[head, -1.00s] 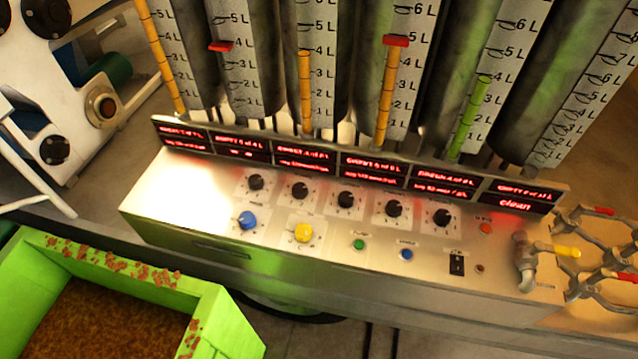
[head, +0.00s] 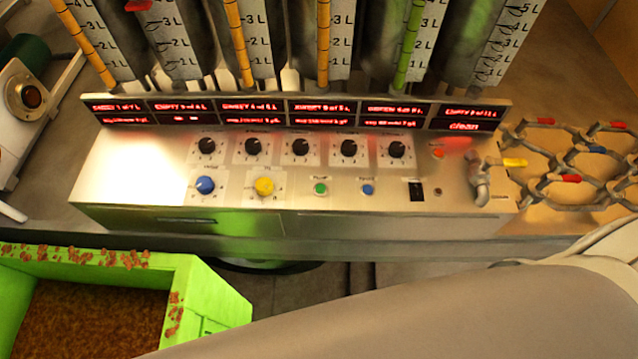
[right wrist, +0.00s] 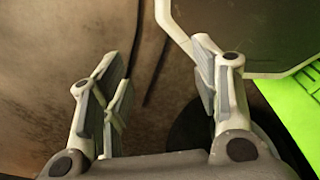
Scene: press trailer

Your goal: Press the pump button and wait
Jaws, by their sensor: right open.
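The control panel (head: 130,165) is a steel box with knobs and small round buttons. A green button (head: 320,188) and a blue button (head: 367,189) sit along its front, and a red button (head: 437,152) sits farther right. Their labels are too small to read surely, so I cannot tell which is the pump button. My right gripper (right wrist: 155,68) is open and empty in the right wrist view, above the floor, with no button in that view. My right arm crosses the lower right of the head view; its gripper is out of that view. My left gripper is not in view.
Red-lit displays (head: 300,112) and several graduated columns (head: 340,45) stand behind the panel. A tap (head: 480,180) and valved pipes (head: 570,165) are at the right. A green bin (head: 215,305) with brown contents stands at the lower left.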

